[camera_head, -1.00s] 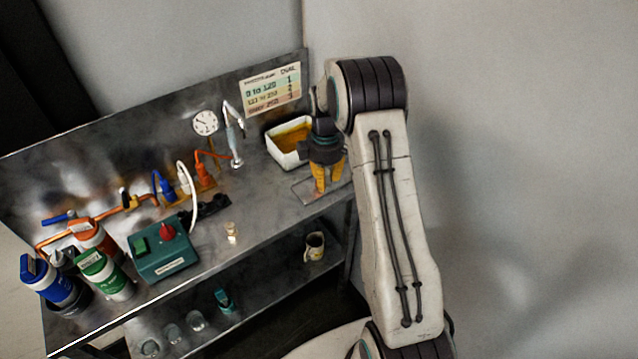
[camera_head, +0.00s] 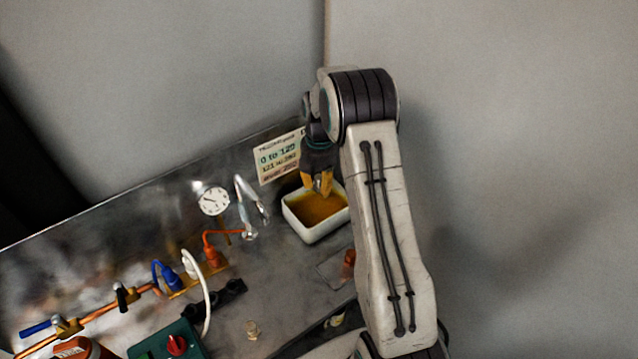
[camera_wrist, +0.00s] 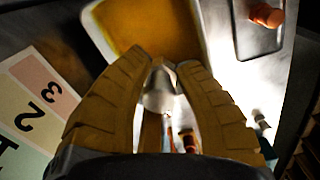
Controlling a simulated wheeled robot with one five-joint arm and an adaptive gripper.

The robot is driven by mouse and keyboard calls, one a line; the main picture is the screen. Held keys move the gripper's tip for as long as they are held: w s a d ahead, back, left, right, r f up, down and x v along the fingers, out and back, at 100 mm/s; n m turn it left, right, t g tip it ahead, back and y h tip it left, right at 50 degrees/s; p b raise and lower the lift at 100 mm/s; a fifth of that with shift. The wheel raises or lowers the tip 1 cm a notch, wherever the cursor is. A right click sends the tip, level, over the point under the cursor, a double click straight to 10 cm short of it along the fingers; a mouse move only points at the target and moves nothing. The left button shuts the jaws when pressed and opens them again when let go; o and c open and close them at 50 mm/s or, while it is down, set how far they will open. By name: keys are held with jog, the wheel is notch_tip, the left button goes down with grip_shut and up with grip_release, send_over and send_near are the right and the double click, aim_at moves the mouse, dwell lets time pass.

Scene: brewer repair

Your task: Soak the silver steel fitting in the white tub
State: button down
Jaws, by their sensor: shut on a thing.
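The white tub (camera_head: 318,238) holds amber liquid and stands at the back right of the bench. It also shows at the top of the wrist view (camera_wrist: 98,32). My gripper (camera_head: 317,190) points down over the far part of the tub, its yellow fingertips above or close to the liquid; I cannot tell whether they touch it. In the wrist view, the fingertips (camera_wrist: 163,68) are closed on the silver steel fitting (camera_wrist: 158,92), a shiny rounded metal piece. The fitting is not clearly visible in the head view.
A small flat tray (camera_head: 328,268) with an orange-red piece (camera_head: 348,262) lies in front of the tub. A silver tap (camera_head: 246,200) and a gauge (camera_head: 214,200) stand left of the tub. A printed chart (camera_head: 278,160) is behind it.

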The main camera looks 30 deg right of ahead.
aim_at(318, 215)
jog(key=shift+w+f, duration=0.2)
jog(key=shift+w, duration=0.15)
jog(key=shift+f+b, duration=3.25)
jog(key=shift+f, duration=1.85)
jog(key=shift+r, duration=0.1)
jog(key=shift+r+p, duration=2.95)
jog(key=shift+r, duration=1.85)
